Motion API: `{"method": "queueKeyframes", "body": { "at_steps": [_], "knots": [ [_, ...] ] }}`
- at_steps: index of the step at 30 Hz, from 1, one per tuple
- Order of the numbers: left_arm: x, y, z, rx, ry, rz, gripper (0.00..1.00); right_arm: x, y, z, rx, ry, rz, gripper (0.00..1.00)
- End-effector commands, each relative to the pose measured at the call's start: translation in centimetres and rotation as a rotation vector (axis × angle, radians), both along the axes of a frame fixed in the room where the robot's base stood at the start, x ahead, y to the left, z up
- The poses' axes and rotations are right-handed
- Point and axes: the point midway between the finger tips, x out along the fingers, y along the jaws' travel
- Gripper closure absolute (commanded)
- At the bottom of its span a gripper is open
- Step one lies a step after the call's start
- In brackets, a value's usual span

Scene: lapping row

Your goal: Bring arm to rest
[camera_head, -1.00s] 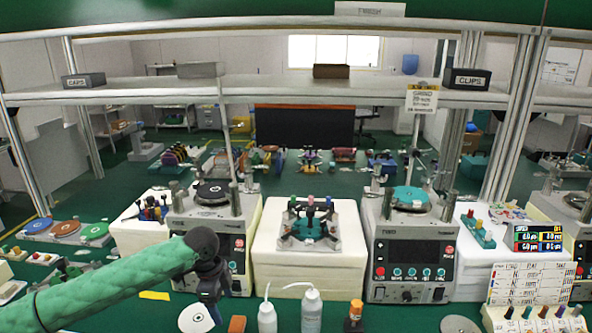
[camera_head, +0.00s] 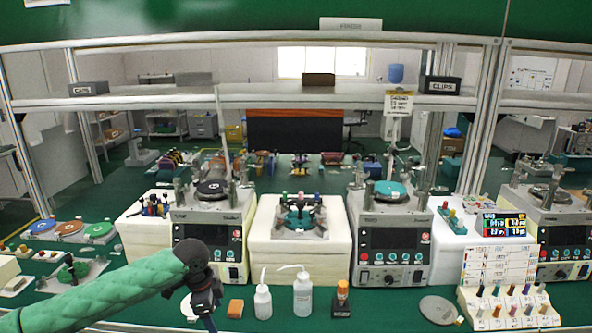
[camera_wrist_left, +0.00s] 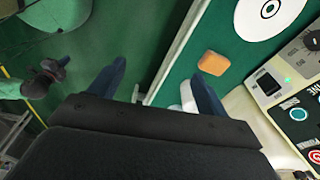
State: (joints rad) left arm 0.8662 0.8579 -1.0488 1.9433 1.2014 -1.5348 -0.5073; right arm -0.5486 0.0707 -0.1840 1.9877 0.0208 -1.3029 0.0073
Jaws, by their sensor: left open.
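My left arm (camera_head: 110,295), in a green quilted sleeve, reaches in from the lower left of the head view. Its dark gripper (camera_head: 207,306) points down over the front of the bench, partly in front of a white disc (camera_head: 190,304). In the left wrist view the two fingers (camera_wrist_left: 157,88) are spread with nothing between them. An orange block (camera_wrist_left: 213,63) lies on the green bench near one fingertip and looks apart from it. Another green-sleeved arm with a dark end (camera_wrist_left: 45,78) shows at the left of that view, probably my right; its jaws are unclear.
A lapping machine (camera_head: 210,238) stands behind my left gripper, another (camera_head: 390,240) further right. Two wash bottles (camera_head: 302,292) and an orange-capped jar (camera_head: 341,298) stand right of the orange block (camera_head: 235,308). A shelf (camera_head: 270,95) spans above. Green bench shows between bottles and a grey disc (camera_head: 438,309).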

Motion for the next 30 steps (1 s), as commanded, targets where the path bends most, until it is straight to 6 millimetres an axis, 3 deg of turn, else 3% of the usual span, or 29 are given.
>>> {"method": "queueKeyframes", "body": {
  "at_steps": [8,15,24,30],
  "knots": [
    [3.3,1.1,0.9,0.035,-0.154,0.160,0.23,0.1,0.0,0.0,0.000,-0.001,0.000,1.00],
    [7.5,2.1,4.7,0.029,-0.345,0.292,0.23,-0.3,0.0,-0.1,-0.001,0.004,0.000,1.00],
    [12.2,0.4,10.3,-0.061,-0.586,0.442,0.23,-0.2,0.0,-0.1,-0.001,0.003,0.000,1.00],
    [13.3,-1.1,10.7,-0.136,-0.682,0.538,0.23,-0.2,0.0,-0.1,0.000,0.002,0.000,1.00]
  ]
}}
